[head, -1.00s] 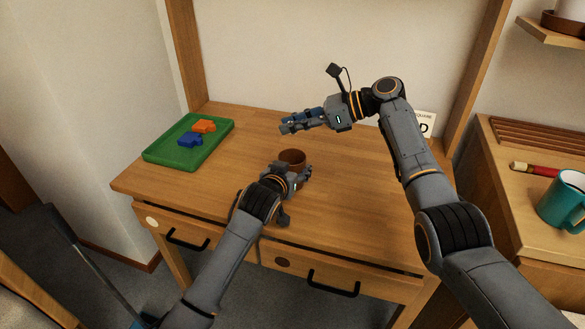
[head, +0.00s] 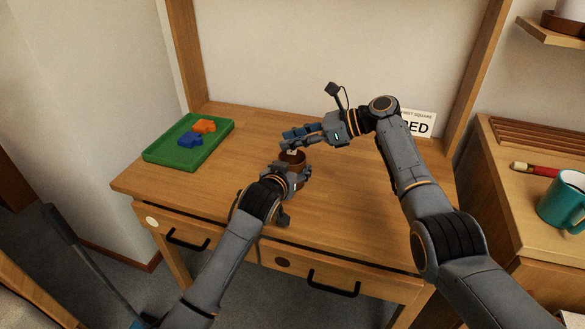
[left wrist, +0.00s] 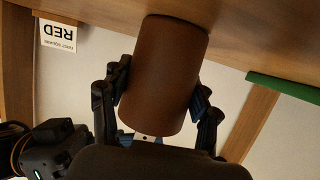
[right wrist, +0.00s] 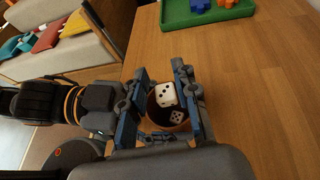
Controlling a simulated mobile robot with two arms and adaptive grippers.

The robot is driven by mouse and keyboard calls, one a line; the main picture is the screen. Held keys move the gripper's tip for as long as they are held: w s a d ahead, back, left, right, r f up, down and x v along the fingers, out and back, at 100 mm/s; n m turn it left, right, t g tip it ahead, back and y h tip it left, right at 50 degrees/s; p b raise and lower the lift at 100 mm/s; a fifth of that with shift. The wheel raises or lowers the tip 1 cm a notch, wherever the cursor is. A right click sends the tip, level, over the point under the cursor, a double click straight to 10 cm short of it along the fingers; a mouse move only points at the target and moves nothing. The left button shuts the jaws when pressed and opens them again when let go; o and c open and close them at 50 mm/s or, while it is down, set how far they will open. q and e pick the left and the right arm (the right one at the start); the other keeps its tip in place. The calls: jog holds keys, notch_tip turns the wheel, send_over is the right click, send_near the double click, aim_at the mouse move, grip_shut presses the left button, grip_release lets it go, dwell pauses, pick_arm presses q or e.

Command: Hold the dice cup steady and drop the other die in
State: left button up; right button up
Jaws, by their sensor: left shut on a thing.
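The brown dice cup (head: 297,158) stands on the wooden desk; it fills the middle of the left wrist view (left wrist: 168,75). My left gripper (head: 289,171) is shut around its sides, with a finger on either side in the left wrist view. My right gripper (right wrist: 160,68) is above the cup's mouth, its fingers apart. A white die (right wrist: 166,94) shows between those fingers with a slim gap beside it, just above the rim; it also peeks past the rim in the left wrist view (left wrist: 145,138). A second white die (right wrist: 177,116) lies inside the cup.
A green tray (head: 160,157) with an orange piece (head: 204,126) and a blue piece (head: 190,140) lies at the desk's left. A RED sign (head: 418,123) stands at the back right. The desk right of the cup is clear.

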pick_arm(q)
jog(key=shift+f, duration=0.1)
pick_arm(e)
jog(key=shift+o, duration=0.9)
jog(key=v, duration=1.2)
jog(key=shift+w+d, duration=0.1)
pick_arm(q)
jog(key=o, duration=1.2)
jog(key=shift+o, duration=0.2)
